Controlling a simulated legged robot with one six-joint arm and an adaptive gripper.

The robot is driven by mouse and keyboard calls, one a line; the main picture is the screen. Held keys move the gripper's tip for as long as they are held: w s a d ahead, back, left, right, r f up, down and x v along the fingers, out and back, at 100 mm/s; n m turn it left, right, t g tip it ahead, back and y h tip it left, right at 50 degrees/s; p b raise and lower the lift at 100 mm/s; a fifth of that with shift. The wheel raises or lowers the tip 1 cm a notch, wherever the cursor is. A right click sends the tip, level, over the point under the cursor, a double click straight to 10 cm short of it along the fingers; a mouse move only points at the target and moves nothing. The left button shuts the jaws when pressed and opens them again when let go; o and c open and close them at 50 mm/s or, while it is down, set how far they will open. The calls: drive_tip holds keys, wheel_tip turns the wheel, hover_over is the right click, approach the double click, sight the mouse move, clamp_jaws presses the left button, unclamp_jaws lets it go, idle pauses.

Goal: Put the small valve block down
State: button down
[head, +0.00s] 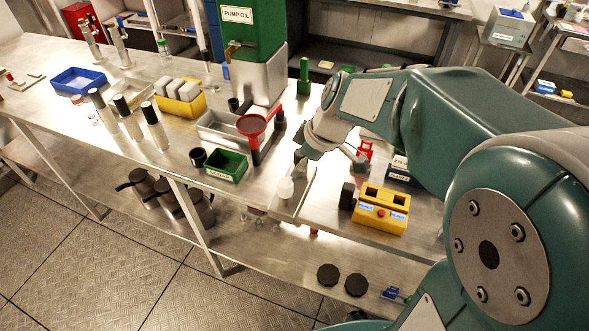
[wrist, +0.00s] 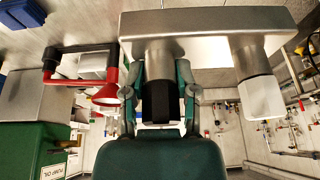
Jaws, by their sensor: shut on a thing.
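The small valve block (wrist: 200,30) is a grey metal bar with two stubs in the wrist view. One stub carries a black band (wrist: 160,100), the other a white cap (wrist: 261,98). My gripper (wrist: 160,78) is shut on the black-banded stub, one finger on each side. In the head view my gripper (head: 302,158) is over the front edge of the bench. The block (head: 303,186) shows below it, with its white cap (head: 285,188) at the left. I cannot tell whether the block touches the bench.
A red funnel (head: 251,125) and a green tray (head: 226,166) stand left of my gripper. A yellow block (head: 380,209) with two recesses is at the right. The metal bench (head: 180,190) is crowded around the gripper. A green pump oil tank (head: 252,30) stands behind.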

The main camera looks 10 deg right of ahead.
drive_tip(key=w+d+f, duration=0.1)
drive_tip(key=w+f, duration=0.2)
drive_tip(key=w, duration=0.1)
drive_tip(key=w+d+f, duration=0.1)
drive_tip(key=w+f, duration=0.2)
drive_tip(key=w, duration=0.1)
drive_tip(key=w+d+f, duration=0.1)
drive_tip(key=w+f, duration=0.2)
drive_tip(key=w, duration=0.2)
drive_tip(key=shift+d+f, duration=0.25)
drive_tip(key=shift+d, duration=0.1)
drive_tip(key=shift+w+f, duration=0.15)
drive_tip(key=shift+f, duration=1.5)
drive_tip(key=shift+c, duration=1.9)
unclamp_jaws()
drive_tip(key=shift+f, duration=0.15)
drive_tip(key=v, duration=1.2)
drive_tip(key=s+a+r+m+t+h, duration=0.1)
drive_tip(key=s+a+r+m, duration=0.1)
drive_tip(key=s+r, duration=0.3)
drive_tip(key=s+a+r+m+h, duration=0.1)
drive_tip(key=s+a+r+m, duration=0.15)
drive_tip(key=s, duration=0.55)
drive_tip(key=s+m+t+h, duration=0.2)
drive_tip(key=s+m, duration=0.4)
drive_tip(key=s, duration=0.8)
drive_tip(key=shift+d+r+m, duration=0.2)
drive_tip(key=shift+r+m, duration=0.15)
drive_tip(key=shift+r, duration=0.05)
